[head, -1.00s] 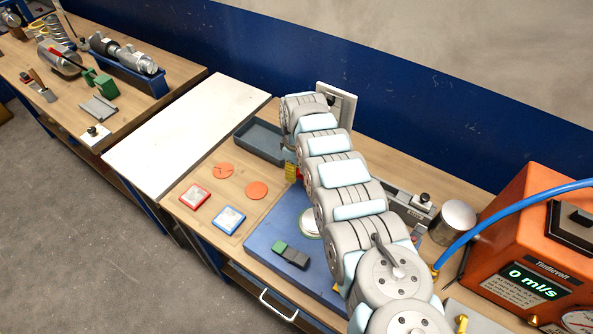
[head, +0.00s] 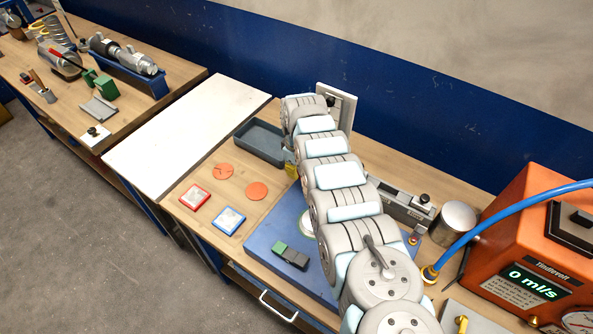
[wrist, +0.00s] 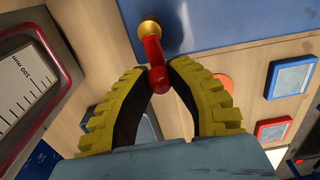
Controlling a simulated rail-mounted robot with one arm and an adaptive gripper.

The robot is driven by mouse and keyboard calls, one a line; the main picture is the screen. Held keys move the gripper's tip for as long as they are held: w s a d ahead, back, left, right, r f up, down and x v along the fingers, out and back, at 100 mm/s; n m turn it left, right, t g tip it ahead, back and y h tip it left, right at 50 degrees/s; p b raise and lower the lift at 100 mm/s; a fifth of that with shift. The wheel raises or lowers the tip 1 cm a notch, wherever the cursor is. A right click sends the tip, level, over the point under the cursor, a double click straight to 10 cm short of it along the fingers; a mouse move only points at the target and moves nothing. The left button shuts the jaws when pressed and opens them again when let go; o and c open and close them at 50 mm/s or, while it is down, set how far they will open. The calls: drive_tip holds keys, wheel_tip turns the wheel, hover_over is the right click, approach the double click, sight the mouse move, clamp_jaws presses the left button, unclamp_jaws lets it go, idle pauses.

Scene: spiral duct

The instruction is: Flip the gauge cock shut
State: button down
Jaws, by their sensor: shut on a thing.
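The gauge cock's red lever (wrist: 154,58) shows in the wrist view, standing out from a round brass fitting (wrist: 149,28) at the edge of a blue plate (wrist: 225,22). My gripper (wrist: 160,74) has yellow ribbed fingers with dark inner pads. Its fingertips close on the lever's rounded red end, one on each side. In the head view my arm hides the cock and most of the gripper; only a bit of yellow (head: 290,170) shows beside the arm.
A blue base plate (head: 262,240) with a green-and-black block (head: 290,256) lies under my arm. A grey tray (head: 262,141), orange discs (head: 257,191) and framed tiles (head: 229,220) lie to the left. An orange meter box (head: 520,235) with a blue hose (head: 500,212) stands right.

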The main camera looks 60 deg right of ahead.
drive_tip(key=shift+d, duration=0.1)
drive_tip(key=c, duration=0.9)
unclamp_jaws()
drive_tip(key=shift+r, duration=0.15)
wheel_tip(320, 180, up, 12)
idle(0.8)
